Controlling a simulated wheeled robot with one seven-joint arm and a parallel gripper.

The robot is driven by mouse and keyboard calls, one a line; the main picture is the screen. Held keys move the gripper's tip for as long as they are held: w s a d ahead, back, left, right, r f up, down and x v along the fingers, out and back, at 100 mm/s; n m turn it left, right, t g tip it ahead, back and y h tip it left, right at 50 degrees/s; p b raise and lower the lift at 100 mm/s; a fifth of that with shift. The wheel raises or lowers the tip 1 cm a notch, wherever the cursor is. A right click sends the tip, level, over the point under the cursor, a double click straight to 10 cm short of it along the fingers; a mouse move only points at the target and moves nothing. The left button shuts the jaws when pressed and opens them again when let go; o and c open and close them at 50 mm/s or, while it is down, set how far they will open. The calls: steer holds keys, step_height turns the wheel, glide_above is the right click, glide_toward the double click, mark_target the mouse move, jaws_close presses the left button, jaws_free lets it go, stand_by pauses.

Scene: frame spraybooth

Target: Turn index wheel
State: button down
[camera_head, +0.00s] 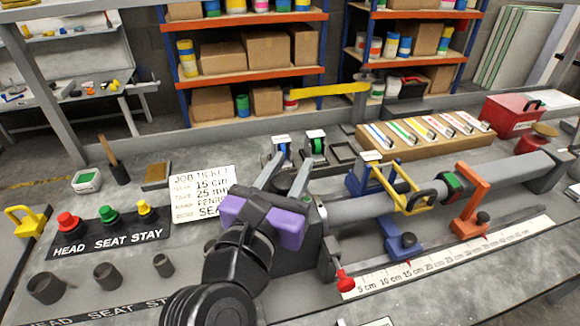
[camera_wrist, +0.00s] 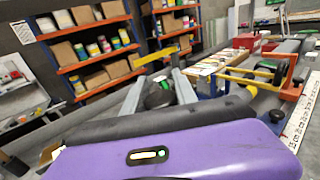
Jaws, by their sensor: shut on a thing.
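My gripper (camera_head: 290,168), with a purple body, is at the left end of the grey frame tube (camera_head: 505,178). Its two grey fingers stand apart, on either side of a dark round part that I take for the index wheel (camera_head: 282,182). In the wrist view the fingers (camera_wrist: 160,92) reach away over the purple body, with the dark wheel (camera_wrist: 158,98) between them. The fingers are shut on it. The purple body and my wrist hide much of the wheel and its mount, so its markings cannot be read.
A red-tipped lever (camera_head: 345,281) and a ruler (camera_head: 455,262) lie right of my gripper. A blue clamp (camera_head: 402,243) and an orange clamp (camera_head: 468,205) stand at the tube. A button panel (camera_head: 108,228) and job ticket (camera_head: 203,193) lie left. Tape rolls (camera_head: 316,144) stand behind.

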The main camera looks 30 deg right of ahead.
mark_target(275, 177)
steer(key=shift+r+n+t+y+p, duration=0.2)
steer(key=shift+n+t+y+p, duration=0.15)
steer(key=shift+p, duration=0.8)
